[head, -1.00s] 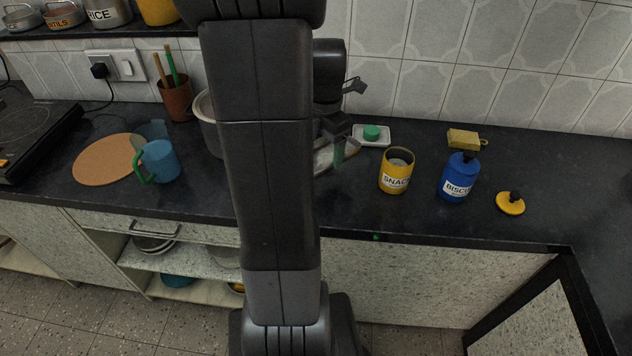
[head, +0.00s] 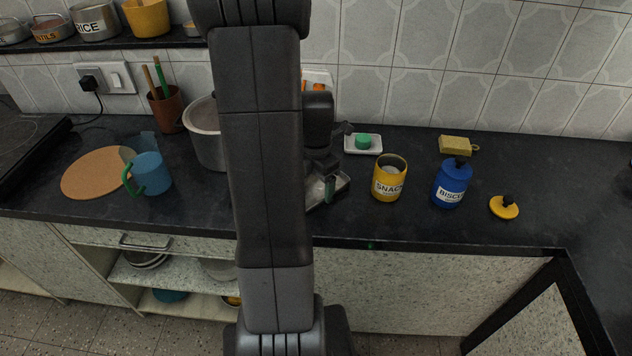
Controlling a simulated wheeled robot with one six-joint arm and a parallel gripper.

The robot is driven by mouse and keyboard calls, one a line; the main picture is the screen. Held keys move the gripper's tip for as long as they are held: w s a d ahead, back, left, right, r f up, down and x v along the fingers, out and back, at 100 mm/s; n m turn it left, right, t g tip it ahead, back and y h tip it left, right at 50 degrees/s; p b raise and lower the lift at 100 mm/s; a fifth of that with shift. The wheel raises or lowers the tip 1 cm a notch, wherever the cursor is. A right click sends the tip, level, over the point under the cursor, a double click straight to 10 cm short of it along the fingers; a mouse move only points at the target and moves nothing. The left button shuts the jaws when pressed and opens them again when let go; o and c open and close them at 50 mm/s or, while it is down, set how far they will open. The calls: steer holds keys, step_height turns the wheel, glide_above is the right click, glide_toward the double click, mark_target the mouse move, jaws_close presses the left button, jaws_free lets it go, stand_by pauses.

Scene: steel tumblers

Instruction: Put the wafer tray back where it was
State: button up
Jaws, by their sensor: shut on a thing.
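The wafer tray (head: 342,184) appears as a shallow grey metal tray just right of my arm in the head view. My arm column hides its left part. My gripper (head: 328,180) points down at the tray and is shut on it, with a small green part showing at the fingertips. The exact grip point is too small to make out. I cannot tell whether the tray touches the worktop or hangs just above it.
A yellow SNACK canister (head: 388,180) without a lid stands close to the right, beside a blue BISCUIT canister (head: 452,185) and a yellow lid (head: 504,207). A soap dish (head: 375,150) lies behind. A big pot (head: 205,140) stands left. The worktop's front edge is near.

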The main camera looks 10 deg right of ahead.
mark_target(316, 192)
steer(key=o, duration=1.1)
step_height(316, 192, up, 12)
steer(key=p, duration=0.1)
steer(key=shift+r+p, duration=0.15)
steer(key=shift+p, duration=0.15)
